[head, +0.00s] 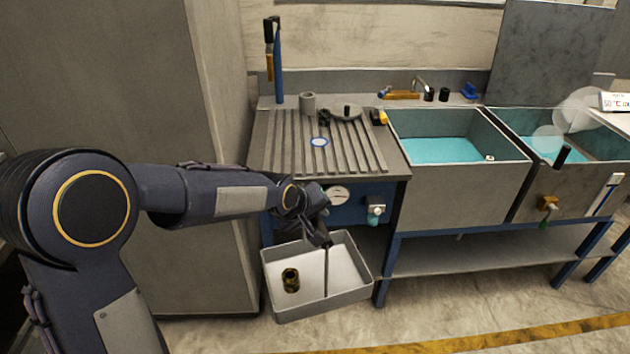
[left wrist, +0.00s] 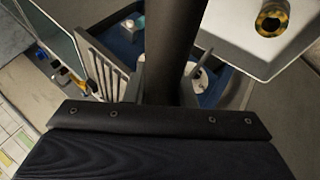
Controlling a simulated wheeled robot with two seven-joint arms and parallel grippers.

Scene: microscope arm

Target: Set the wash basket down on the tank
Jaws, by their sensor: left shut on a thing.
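The wash basket (head: 350,298) is a shallow, light grey open box with a thin upright post in its middle. My left gripper (head: 322,236) is shut on the upper part of that post, and the basket hangs level, below and in front of the ribbed drainboard. A dark and brass ring-shaped part (head: 290,280) lies inside it; the part also shows in the left wrist view (left wrist: 272,18). A grey tank (head: 462,188) with turquoise liquid stands to the right, apart from the basket. A second such tank (head: 528,198) stands farther right. My right gripper is not in view.
The ribbed drainboard (head: 283,158) left of the tanks holds a grey cup (head: 308,103), a round plate (head: 343,110) and small parts. A clear, bubble-like shape (head: 548,138) overlaps the right tank. A low shelf (head: 470,255) runs under the tanks.

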